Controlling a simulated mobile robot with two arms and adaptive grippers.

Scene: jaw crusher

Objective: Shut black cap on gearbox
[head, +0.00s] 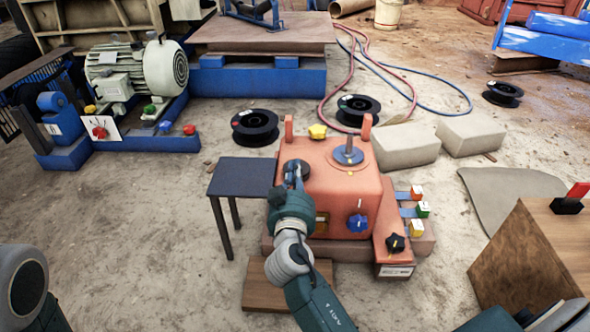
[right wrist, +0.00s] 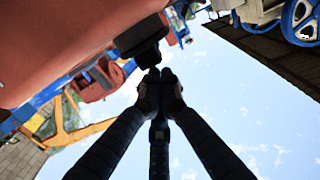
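The orange gearbox (head: 342,190) stands on the ground in the middle of the head view. The black cap (head: 297,165) is at the left part of its top, partly hidden by my right gripper (head: 293,180). In the right wrist view the black cap (right wrist: 138,37) juts past the gearbox's edge (right wrist: 70,40). My right gripper's fingertips (right wrist: 160,76) are together just at the cap's small knob. I see nothing held between them, and cannot tell whether they touch the knob. How far the cap stands open is unclear. My left gripper is out of view.
A small dark table (head: 240,178) stands just left of the gearbox. A blue star knob (head: 358,223) and several coloured switches (head: 417,210) are on its front and right. A wooden box (head: 535,255) is at right. Cable reels (head: 255,127) lie behind.

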